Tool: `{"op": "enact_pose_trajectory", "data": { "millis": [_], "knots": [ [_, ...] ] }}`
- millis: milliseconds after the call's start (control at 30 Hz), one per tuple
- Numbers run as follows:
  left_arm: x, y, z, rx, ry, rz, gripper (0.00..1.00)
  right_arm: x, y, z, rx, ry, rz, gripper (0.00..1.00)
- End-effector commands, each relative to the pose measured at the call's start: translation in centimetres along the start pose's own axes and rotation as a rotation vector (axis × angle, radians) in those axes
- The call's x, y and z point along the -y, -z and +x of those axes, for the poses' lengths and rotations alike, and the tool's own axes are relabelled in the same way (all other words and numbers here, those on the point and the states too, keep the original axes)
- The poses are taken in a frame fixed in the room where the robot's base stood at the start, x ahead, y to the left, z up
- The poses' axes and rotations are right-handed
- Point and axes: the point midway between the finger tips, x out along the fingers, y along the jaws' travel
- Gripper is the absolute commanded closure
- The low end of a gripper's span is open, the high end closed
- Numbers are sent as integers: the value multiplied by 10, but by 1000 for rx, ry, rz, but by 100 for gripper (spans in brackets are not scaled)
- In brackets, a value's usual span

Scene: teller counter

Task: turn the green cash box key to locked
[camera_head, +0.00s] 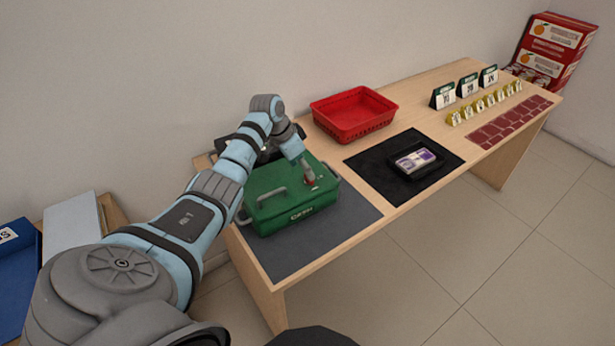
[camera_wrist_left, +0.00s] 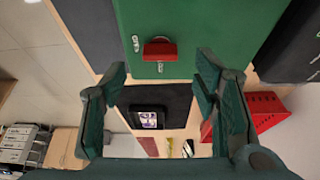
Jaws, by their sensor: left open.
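The green cash box (camera_head: 280,208) sits on a dark grey mat at the near left end of the table, with its lid shut. Its red key (camera_wrist_left: 160,48) shows on the green face in the left wrist view, its bar lying across the picture. One small white label lies left of the key and one below it, both too small to read surely. The key also shows as a red spot in the head view (camera_head: 311,184). My left gripper (camera_wrist_left: 160,73) is open at the key, its fingers spread on either side and apart from it. My right gripper is out of view.
A black mat (camera_head: 365,165) bears a dark tray with banknotes (camera_head: 416,160). Calendar blocks (camera_head: 467,87) and small yellow markers stand further right. Grey mat (camera_head: 330,237) is bare in front of the box.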

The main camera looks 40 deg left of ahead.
Motion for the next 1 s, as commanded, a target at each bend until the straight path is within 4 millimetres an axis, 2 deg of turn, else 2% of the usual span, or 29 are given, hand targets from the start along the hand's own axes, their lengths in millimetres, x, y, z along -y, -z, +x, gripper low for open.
{"op": "enact_pose_trajectory", "data": {
  "millis": [33,100,200,567,833,867,1000],
  "knots": [
    [-1,-1,16,-1,-3,-1,45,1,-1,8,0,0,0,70],
    [-1,-1,30,-1,-2,-1,45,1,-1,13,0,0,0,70],
    [0,-1,41,0,0,-1,45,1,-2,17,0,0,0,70],
    [0,0,45,0,2,1,47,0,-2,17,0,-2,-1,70],
    [0,0,45,0,2,1,90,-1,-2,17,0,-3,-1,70],
    [0,0,45,0,2,1,93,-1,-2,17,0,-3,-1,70],
    [0,0,44,0,3,-2,93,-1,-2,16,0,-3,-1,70]
  ]
}}
